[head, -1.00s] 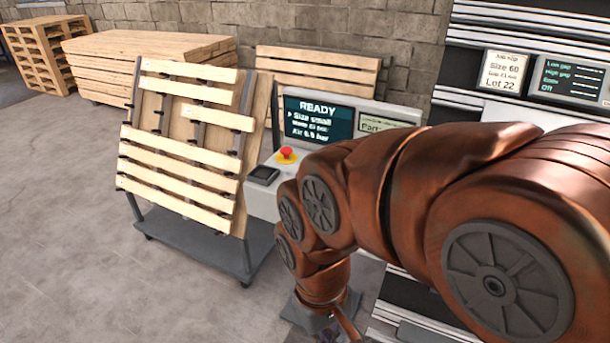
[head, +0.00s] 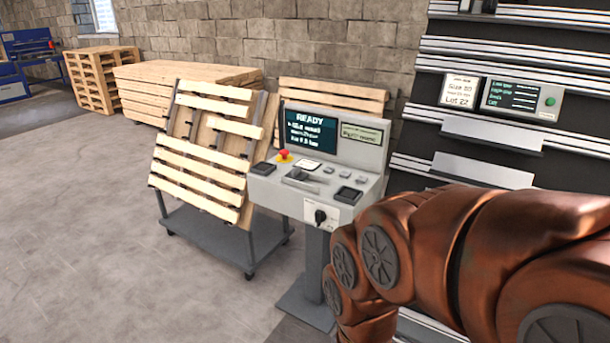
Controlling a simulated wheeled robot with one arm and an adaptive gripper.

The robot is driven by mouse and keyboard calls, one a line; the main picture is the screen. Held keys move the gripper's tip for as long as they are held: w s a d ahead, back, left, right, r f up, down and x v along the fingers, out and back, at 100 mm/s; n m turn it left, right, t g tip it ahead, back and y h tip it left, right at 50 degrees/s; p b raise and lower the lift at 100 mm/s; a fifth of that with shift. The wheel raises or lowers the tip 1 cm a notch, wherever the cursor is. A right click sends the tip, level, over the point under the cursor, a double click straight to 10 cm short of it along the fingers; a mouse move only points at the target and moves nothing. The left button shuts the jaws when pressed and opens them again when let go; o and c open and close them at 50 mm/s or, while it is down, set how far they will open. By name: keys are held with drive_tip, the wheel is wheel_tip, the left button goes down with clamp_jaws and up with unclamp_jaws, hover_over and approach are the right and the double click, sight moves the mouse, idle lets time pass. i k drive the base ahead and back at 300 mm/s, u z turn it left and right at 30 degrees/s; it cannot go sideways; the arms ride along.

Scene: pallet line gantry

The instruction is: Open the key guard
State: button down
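The grey control console (head: 285,196) stands on a pedestal near the middle of the head view. Its sloped top carries a raised grey piece (head: 299,180) near the centre, which may be the key guard; its exact shape and whether it is shut are too small to tell. Several small keys (head: 344,174) sit to its right. A black rotary switch (head: 320,216) is on the front face. My arm comes in from the right and bends down in front of the console's right side. My gripper is out of the picture below.
A red stop button (head: 284,155) and two black pads (head: 349,195) are on the console. Its screen (head: 311,130) reads READY. A cart (head: 205,230) with a slatted pallet stands left. A dark rack (head: 480,115) stands right. The floor at left is clear.

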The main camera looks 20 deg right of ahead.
sight(296, 173)
drive_tip(key=z, duration=0.55)
drive_tip(key=i, duration=1.4)
drive_tip(key=u, duration=0.2)
drive_tip(key=k, duration=0.55)
drive_tip(key=u, duration=1.05)
drive_tip(key=i, duration=1.45)
drive_tip(key=z, duration=0.65)
